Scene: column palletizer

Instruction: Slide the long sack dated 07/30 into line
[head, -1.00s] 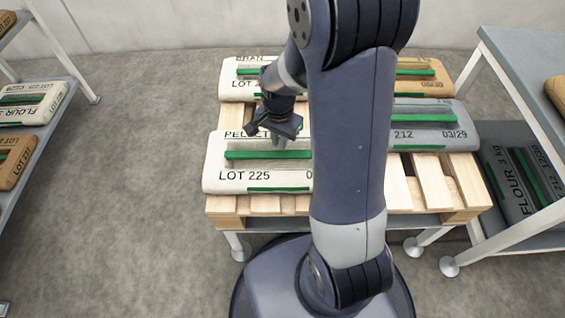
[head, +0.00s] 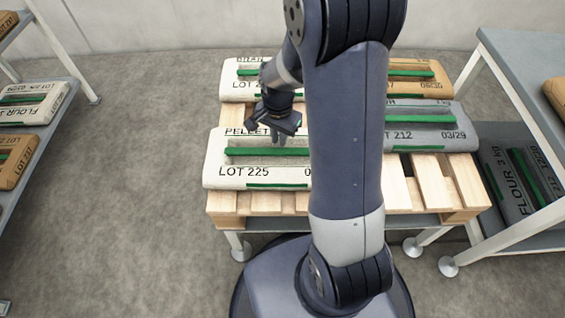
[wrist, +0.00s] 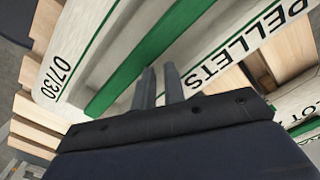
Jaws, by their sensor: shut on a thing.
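The long sack dated 07/30 (head: 225,160) is white, with a green bar along its top. It is marked PELLETS and LOT 225 and lies at the pallet's front left. Its date shows in the wrist view (wrist: 58,80); in the head view my arm hides its right end. My gripper (head: 279,142) points down over the middle of the sack, with its fingers at the green bar. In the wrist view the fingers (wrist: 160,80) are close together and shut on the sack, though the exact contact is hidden.
The wooden pallet (head: 285,202) also holds a white sack (head: 233,79) at the back left, a brown sack (head: 425,90) at the back right and a grey sack (head: 430,115) at the right. Shelves with sacks stand left (head: 60,108) and right (head: 520,75).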

